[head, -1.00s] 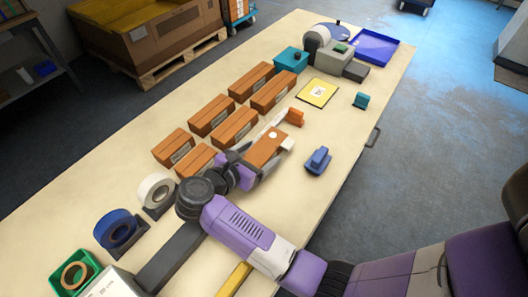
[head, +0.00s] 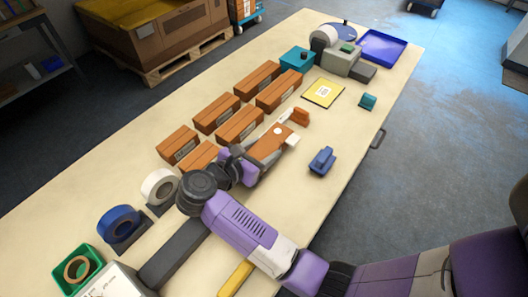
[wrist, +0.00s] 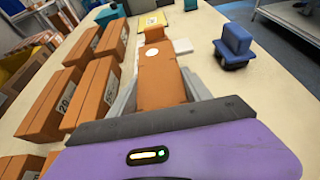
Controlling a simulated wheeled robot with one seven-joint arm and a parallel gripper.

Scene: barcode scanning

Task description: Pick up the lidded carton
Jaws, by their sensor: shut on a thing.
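The lidded carton (head: 268,143) is orange-brown with a white round spot on top. It lies among other items in the middle of the table, right of the rows of brown cartons. My gripper (wrist: 160,95) is shut on it, with a grey finger along each long side in the wrist view. The carton (wrist: 158,77) points away from my palm there. Its near end and underside are hidden, so I cannot tell whether it touches the table.
Several brown cartons (head: 240,124) stand close on the left. A blue device (head: 322,160) is on the right. An orange item (head: 300,116) and a white block (head: 292,140) are close to the far end. Tape rolls (head: 121,223) stand near the front left.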

